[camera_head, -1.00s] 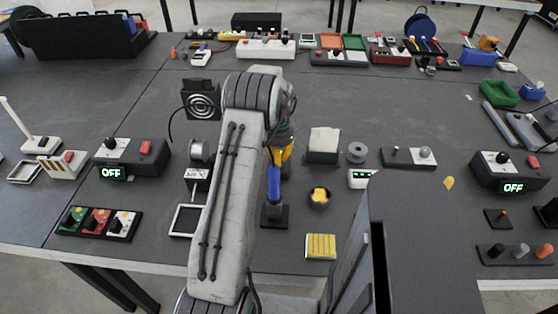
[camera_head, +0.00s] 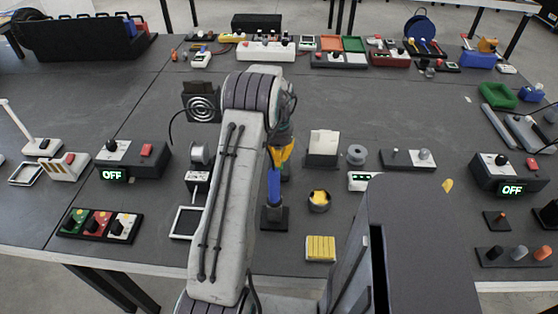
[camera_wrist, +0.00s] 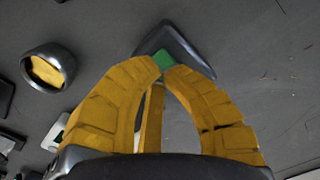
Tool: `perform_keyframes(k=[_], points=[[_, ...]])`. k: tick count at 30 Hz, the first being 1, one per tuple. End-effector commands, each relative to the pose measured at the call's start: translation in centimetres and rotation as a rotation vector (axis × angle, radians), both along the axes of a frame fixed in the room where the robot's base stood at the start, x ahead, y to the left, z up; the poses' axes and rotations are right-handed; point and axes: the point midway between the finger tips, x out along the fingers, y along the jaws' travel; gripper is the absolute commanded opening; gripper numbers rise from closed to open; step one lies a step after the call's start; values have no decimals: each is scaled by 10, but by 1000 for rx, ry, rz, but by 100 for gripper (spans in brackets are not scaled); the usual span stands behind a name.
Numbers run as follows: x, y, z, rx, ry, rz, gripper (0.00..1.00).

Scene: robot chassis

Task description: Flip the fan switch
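A black fan unit with a pale spiral face (camera_head: 201,106) stands left of my upper arm, with a thin dark cable curving to its left. Which part is its switch I cannot tell. A white labelled panel (camera_head: 197,179) below the fan is partly hidden by my arm. My gripper (camera_head: 278,166) points down over a blue upright post (camera_head: 274,187) on a dark square base. In the wrist view the yellow fingers (camera_wrist: 162,69) converge at the tips, beside a small green patch (camera_wrist: 163,58) on a dark base. I see nothing firmly held; contact is unclear.
Two dark boxes with toggles and red buttons read OFF, one at left (camera_head: 147,152) and one at right (camera_head: 531,166). A round pot (camera_head: 319,203) with yellow contents and a yellow block (camera_head: 320,248) lie right of my gripper.

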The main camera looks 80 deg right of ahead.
Motion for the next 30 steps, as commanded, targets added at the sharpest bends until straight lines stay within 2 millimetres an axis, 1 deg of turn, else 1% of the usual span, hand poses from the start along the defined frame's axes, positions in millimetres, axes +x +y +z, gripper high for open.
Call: perform_keyframes(k=[1,18,23,30], points=[[0,0,7,-1,0,0,0],[0,0,46,-1,0,0,0],[0,0,52,0,0,0,0],[0,0,52,0,0,0,0]])
